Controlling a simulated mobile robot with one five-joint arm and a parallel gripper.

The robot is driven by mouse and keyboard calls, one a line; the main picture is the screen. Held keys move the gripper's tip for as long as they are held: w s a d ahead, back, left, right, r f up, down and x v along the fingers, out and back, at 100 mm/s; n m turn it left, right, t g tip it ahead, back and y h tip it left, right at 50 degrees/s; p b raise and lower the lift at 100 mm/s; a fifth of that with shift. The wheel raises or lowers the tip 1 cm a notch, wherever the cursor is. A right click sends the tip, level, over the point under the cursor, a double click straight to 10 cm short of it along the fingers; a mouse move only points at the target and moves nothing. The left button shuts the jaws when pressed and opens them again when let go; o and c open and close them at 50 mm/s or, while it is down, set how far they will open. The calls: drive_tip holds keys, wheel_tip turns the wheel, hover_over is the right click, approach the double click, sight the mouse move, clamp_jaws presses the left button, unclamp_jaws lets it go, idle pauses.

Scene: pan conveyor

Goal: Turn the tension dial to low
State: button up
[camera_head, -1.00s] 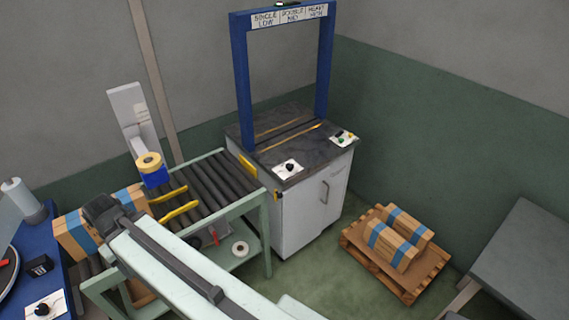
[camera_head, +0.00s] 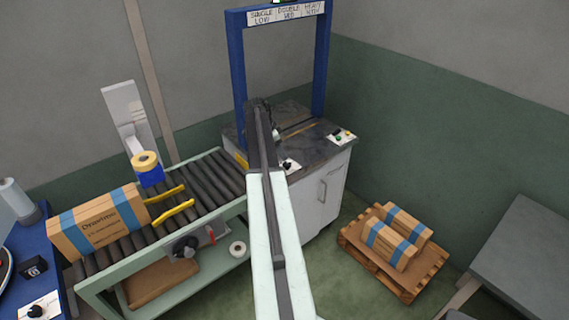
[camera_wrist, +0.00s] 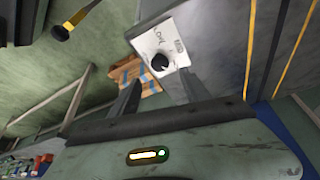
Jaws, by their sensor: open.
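The tension dial (camera_head: 287,165) is a black knob on a white plate at the front of the strapping machine's dark top. In the wrist view the dial (camera_wrist: 160,63) sits on its plate (camera_wrist: 172,40) with LOW and MED lettering; its pointer direction is too small to tell. My gripper (camera_wrist: 159,80) is open and empty, its two fingers spread below the plate in the picture and apart from the dial. In the head view my arm reaches over the machine top, and its dark end is close behind the dial, partly hiding the plate.
A blue arch (camera_head: 238,75) with a label strip (camera_head: 285,13) reading single low, double med, heavy high stands over the machine (camera_head: 318,195). A green and red button panel (camera_head: 341,136) is at right. A roller conveyor (camera_head: 205,185) holds a box (camera_head: 98,222). A pallet (camera_head: 375,262) lies right.

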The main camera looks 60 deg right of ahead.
sight(287, 163)
drive_tip(key=b+x, duration=0.6)
drive_tip(key=x, duration=0.1)
drive_tip(key=shift+f+b, duration=0.35)
drive_tip(key=shift+f, duration=0.05)
drive_tip(key=shift+r, duration=0.15)
drive_tip(key=shift+c, duration=0.3)
